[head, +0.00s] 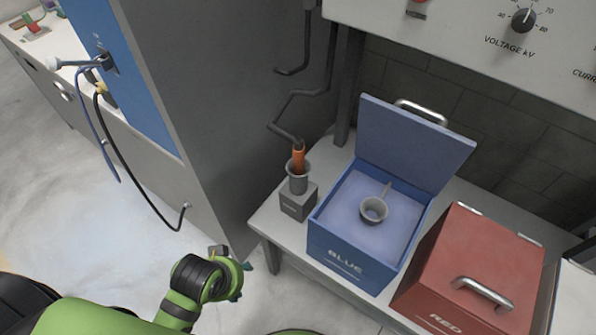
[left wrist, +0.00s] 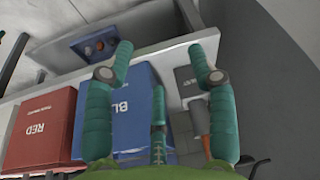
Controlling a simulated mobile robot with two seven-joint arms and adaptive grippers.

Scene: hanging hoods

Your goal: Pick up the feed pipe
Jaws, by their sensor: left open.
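A dark bent pipe with an orange section (head: 298,155), which looks like the feed pipe, stands upright in a grey cup (head: 297,178) on a small grey block (head: 298,202) at the bench's left end. The orange part shows in the left wrist view (left wrist: 207,146) near the right finger, with the grey cup (left wrist: 198,116) partly hidden by that finger. My left gripper (head: 240,272) is below and left of the block in the head view, apart from the pipe. Its teal fingers (left wrist: 160,62) are spread and empty. My right gripper is out of view.
An open blue box (head: 335,255) with a small ladle (head: 373,210) inside stands right of the block. A closed red box (head: 480,265) is further right. A grey cabinet side (head: 180,90) rises left of the bench (head: 277,232). A control panel (head: 480,30) overhangs it.

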